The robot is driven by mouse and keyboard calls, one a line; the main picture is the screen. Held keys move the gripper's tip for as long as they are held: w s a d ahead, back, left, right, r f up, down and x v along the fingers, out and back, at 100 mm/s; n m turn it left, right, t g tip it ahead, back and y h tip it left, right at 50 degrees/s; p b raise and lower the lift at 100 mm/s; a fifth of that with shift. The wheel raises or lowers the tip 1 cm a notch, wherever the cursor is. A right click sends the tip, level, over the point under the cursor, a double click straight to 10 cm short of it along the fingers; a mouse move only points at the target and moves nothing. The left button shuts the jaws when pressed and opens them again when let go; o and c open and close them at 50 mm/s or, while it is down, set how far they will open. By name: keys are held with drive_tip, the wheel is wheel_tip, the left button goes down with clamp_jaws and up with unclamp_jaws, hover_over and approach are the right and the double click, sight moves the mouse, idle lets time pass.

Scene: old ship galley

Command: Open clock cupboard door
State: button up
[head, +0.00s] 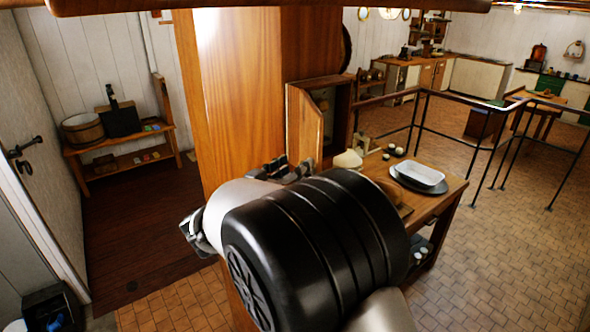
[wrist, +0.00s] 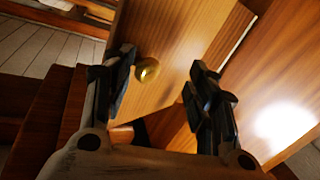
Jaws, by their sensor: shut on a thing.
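The clock cupboard (head: 342,105) is a small wooden box beside the broad wooden column in the head view. Its door (head: 303,125) stands swung out to the left, and the dark inside shows. My gripper (head: 285,170) is at the lower left of the door, mostly hidden behind my arm. In the wrist view my gripper (wrist: 160,85) has its fingers apart, around part of the wooden door (wrist: 175,45). A round brass knob (wrist: 147,70) shows close to the left finger. The exact place of contact is unclear.
The wooden column (head: 235,90) stands close behind my gripper. A table (head: 445,195) with a white tray (head: 423,173) and small cups is to the right, and metal railings (head: 475,150) stand beyond it. A bench (head: 120,148) is at the left. The tiled floor at right has free room.

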drive_tip(key=v, duration=1.1)
drive_tip(key=shift+s, duration=0.35)
drive_tip(key=shift+w+f, duration=0.1)
